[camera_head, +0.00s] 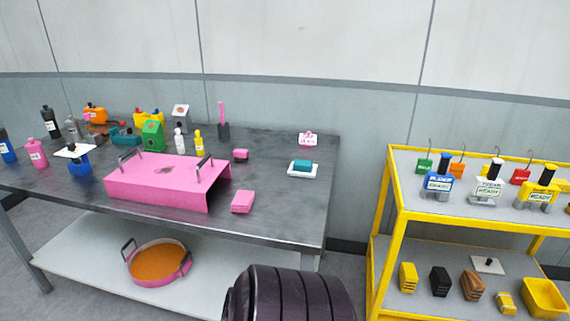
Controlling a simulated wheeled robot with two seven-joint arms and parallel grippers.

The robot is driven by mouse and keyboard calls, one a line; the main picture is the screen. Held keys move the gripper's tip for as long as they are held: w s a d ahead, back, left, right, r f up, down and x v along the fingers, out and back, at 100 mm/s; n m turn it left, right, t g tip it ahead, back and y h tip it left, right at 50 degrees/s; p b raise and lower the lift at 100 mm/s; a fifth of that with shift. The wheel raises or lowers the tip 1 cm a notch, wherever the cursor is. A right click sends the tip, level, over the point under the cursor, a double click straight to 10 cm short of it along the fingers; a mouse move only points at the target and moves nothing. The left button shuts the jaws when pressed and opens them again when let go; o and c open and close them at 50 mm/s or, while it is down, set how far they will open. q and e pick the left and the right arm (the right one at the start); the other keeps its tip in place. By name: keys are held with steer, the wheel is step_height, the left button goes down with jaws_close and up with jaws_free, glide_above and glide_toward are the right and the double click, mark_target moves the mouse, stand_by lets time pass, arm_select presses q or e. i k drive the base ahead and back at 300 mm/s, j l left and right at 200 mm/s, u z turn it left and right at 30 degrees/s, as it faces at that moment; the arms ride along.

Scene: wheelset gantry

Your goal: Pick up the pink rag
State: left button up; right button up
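A pink folded-looking block (243,201) lies flat near the front edge of the dark metal table (290,221), just right of a pink bench-like stand with handles (150,184). It looks like the pink rag. A smaller pink block (240,155) lies farther back on the same table; I cannot tell for sure what it is. Neither of my grippers shows in the head view. Nothing touches the larger pink block, and its whole top is in sight.
Bottles and small tools crowd the table's back left. A white dish with a teal block (303,168) stands at the right. A round orange-filled pan (157,261) sits on the lower shelf. A yellow rack (396,225) stands right. A dark ribbed shape (290,293) fills the bottom middle.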

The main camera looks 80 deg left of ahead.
mark_target(242, 201)
steer(key=u, duration=3.05)
